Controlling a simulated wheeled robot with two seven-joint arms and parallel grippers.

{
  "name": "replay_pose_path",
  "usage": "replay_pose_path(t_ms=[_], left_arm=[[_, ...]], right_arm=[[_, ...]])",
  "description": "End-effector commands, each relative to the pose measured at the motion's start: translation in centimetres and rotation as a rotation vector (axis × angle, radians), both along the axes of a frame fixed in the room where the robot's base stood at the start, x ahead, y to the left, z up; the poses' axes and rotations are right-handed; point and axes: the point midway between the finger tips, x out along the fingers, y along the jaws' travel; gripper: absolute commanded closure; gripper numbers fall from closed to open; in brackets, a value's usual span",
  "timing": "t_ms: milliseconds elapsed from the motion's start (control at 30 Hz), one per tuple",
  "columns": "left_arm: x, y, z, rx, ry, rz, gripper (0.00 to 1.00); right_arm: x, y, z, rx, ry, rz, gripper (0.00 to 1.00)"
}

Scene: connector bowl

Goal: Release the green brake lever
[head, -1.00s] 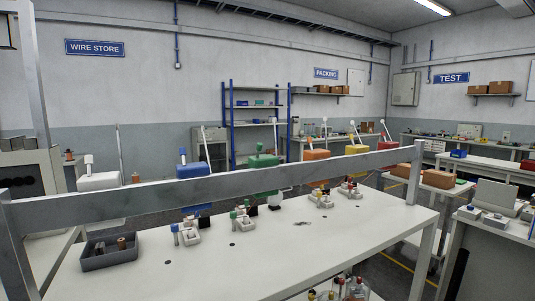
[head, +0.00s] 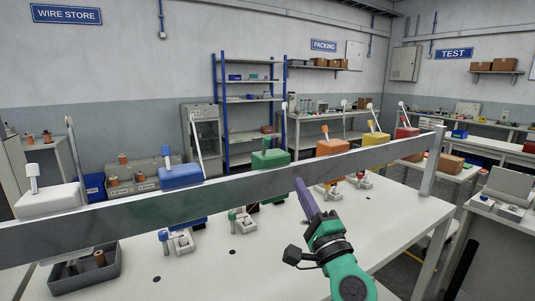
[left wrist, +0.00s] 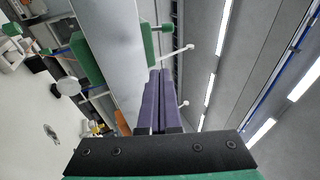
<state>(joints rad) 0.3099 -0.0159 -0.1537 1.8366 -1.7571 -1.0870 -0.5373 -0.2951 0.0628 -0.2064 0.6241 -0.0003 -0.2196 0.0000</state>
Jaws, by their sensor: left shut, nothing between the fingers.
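The green unit (head: 271,158) stands behind the metal rail. A short green-headed lever (head: 266,142) rises from it, and a long thin lever with a white knob (head: 284,106) stands at its right. My left gripper (head: 299,182) has purple fingers, shut and empty, pointing up near the rail, in front and right of the green unit. In the left wrist view the closed fingers (left wrist: 160,75) lie beside the rail, apart from the green unit (left wrist: 147,45) and a white lever knob (left wrist: 190,47). My right gripper is not in view.
The long metal rail (head: 225,190) crosses above the white table (head: 200,272). Blue (head: 181,176), orange (head: 332,147), yellow (head: 376,139) and white (head: 48,201) units flank the green one. A dark tray (head: 113,268) and small connectors sit on the table.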

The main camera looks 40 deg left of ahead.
Motion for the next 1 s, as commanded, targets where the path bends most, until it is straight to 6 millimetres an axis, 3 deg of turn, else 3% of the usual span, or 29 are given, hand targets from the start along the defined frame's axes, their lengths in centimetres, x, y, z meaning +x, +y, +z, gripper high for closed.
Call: replay_pose_path(t_ms=[367,800,1000], left_arm=[[0.6,0.8,0.6,-0.001,0.002,-0.005,1.0],[4.7,8.3,4.6,-0.001,0.004,-0.005,1.0],[3.5,11.0,5.3,-0.002,0.004,-0.007,1.0]], right_arm=[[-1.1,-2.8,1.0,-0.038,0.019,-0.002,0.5],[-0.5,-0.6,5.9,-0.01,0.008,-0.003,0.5],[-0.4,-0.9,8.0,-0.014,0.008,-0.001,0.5]])
